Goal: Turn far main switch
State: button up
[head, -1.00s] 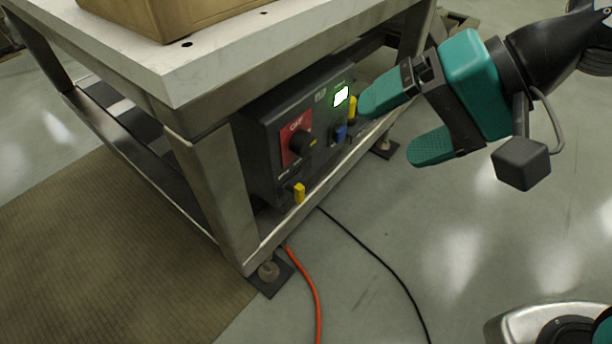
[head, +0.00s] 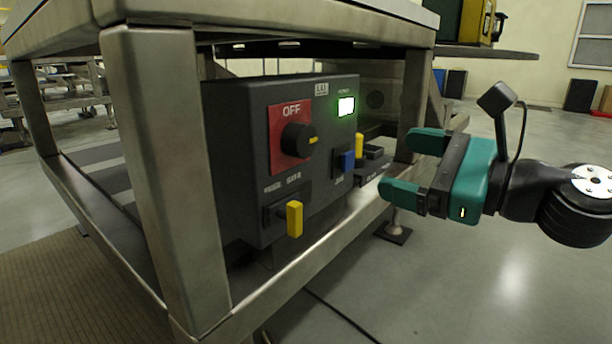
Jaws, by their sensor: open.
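A black rotary main switch (head: 298,140) sits on a red plate marked OFF (head: 289,109), on the front of a dark grey control box (head: 240,150). Its yellow mark points to the right. My gripper (head: 396,163) is open and empty, with teal fingers one above the other. It is to the right of the box and apart from the switch, its fingers pointing left toward the box. Nothing hides the switch.
A yellow lever (head: 294,218) sticks out below the switch. A blue connector (head: 347,160), a yellow part (head: 359,146) and a lit green-white indicator (head: 346,106) are right of it. A metal table leg (head: 165,150) and lower rail (head: 285,272) frame the box.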

aim_at(307, 142)
jog(key=p+x, duration=1.2)
jog(key=x, duration=0.5)
jog(key=shift+w, duration=0.3)
jog(key=c, duration=0.9)
